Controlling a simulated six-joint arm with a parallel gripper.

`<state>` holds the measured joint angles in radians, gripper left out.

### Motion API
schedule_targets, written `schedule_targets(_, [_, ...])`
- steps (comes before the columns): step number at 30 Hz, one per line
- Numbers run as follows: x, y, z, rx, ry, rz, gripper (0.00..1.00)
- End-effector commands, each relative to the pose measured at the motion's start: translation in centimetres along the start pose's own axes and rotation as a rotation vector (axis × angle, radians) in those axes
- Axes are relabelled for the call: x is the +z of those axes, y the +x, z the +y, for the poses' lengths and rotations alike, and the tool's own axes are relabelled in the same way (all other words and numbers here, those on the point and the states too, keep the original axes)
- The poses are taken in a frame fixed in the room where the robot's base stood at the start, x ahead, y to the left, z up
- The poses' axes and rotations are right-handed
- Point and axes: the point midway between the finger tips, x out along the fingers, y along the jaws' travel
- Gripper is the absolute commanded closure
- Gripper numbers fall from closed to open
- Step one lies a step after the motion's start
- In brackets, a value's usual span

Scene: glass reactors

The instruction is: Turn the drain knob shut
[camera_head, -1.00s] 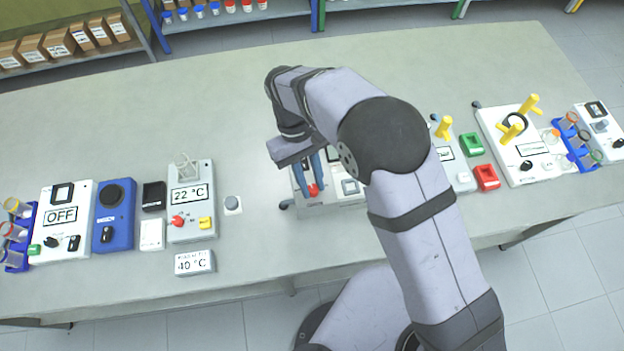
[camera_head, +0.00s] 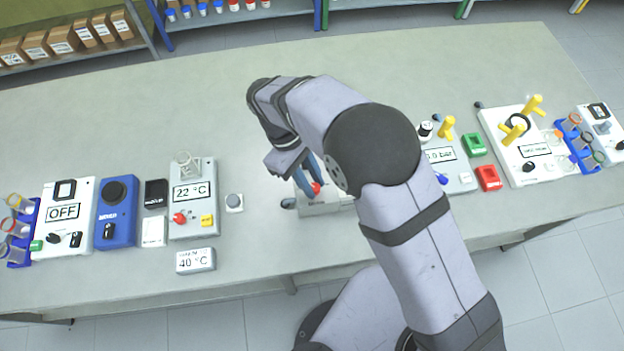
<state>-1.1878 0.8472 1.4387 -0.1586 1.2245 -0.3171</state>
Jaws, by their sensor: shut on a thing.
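A red knob (camera_head: 316,188) sits on a light grey device (camera_head: 318,209) at the middle of the bench, partly under my arm. No label that names it as the drain knob can be read. My gripper (camera_head: 311,184) reaches down to it with its blue fingers and is shut on the red knob. The fingers and the arm hide part of the knob and much of the device, so the knob's exact angle cannot be told. A dark foot or fitting (camera_head: 288,203) shows at the device's left edge.
To the left stand a 22 °C unit (camera_head: 207,216) with its own red knob, a 40 °C box (camera_head: 196,260), a blue unit (camera_head: 116,228) and an OFF unit (camera_head: 64,234). To the right are a bar display unit (camera_head: 459,180) and a unit with yellow handles (camera_head: 540,168). The bench behind is clear.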

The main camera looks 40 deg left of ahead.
Motion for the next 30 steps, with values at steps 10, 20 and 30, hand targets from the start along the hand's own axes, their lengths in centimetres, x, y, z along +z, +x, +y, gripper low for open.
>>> schedule_targets(10, [-0.1,-0.2,0.1,0.002,0.000,0.004,0.61])
schedule_targets(20, [-0.1,-0.2,0.0,0.001,0.001,0.002,0.61])
schedule_targets(30, [-0.3,-3.8,0.0,0.003,0.000,0.007,0.61])
